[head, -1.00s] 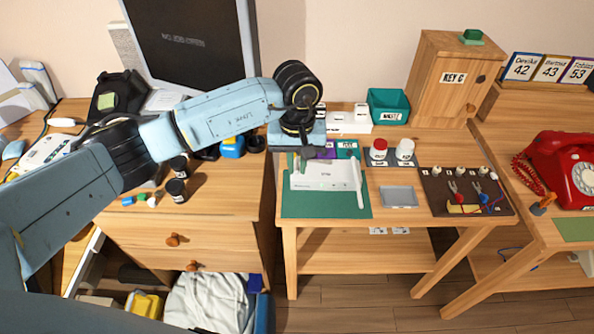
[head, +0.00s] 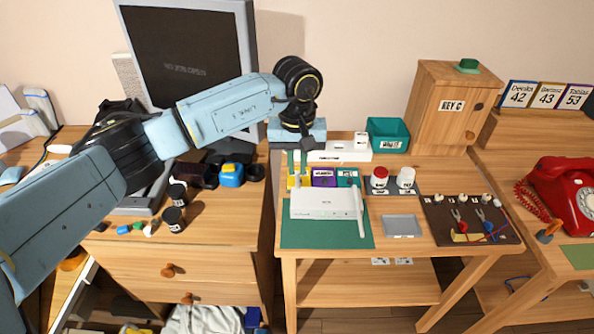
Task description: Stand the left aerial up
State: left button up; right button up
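The white router (head: 326,204) lies on a green mat (head: 328,238) on the middle table. Its right aerial (head: 360,212) lies down along the router's right side, toward the front edge. At the router's rear left, a short pale piece that looks like the left aerial (head: 297,181) points upward. Its upper end is hard to make out against the cards behind. My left gripper (head: 298,171) is above that corner, pointing down, with its two fingers apart. I cannot see clearly whether they touch the aerial. My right gripper is not in view.
Yellow, purple and teal holders stand behind the router, the purple one (head: 323,177) in the middle. A teal bin (head: 388,134) is at the back.

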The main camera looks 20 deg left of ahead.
pick_arm(q)
jog(key=shift+w+a+r+b, duration=0.2)
jog(key=shift+w+b, duration=0.1)
jog(key=shift+w, duration=0.2)
jog(key=shift+w+a+r+b, duration=0.15)
jog(key=shift+w+b, duration=0.1)
jog(key=shift+w, duration=0.2)
jog(key=shift+w+a+r, duration=0.15)
jog(key=shift+w+r, duration=0.2)
jog(key=shift+w, duration=0.4)
jog(key=shift+w+a+r+b, duration=0.1)
jog(key=shift+w+a+b, duration=0.2)
jog(key=shift+w, duration=0.25)
jog(key=shift+w+a+f+b, duration=0.1)
jog(key=shift+w+a+b, duration=0.1)
jog(key=shift+w+b, duration=0.35)
jog(key=shift+w+a+r+b, duration=0.1)
jog(key=shift+w+a+b, duration=0.15)
jog(key=shift+w, duration=0.35)
jog(key=o, duration=0.7)
jog(key=shift+c, duration=0.2)
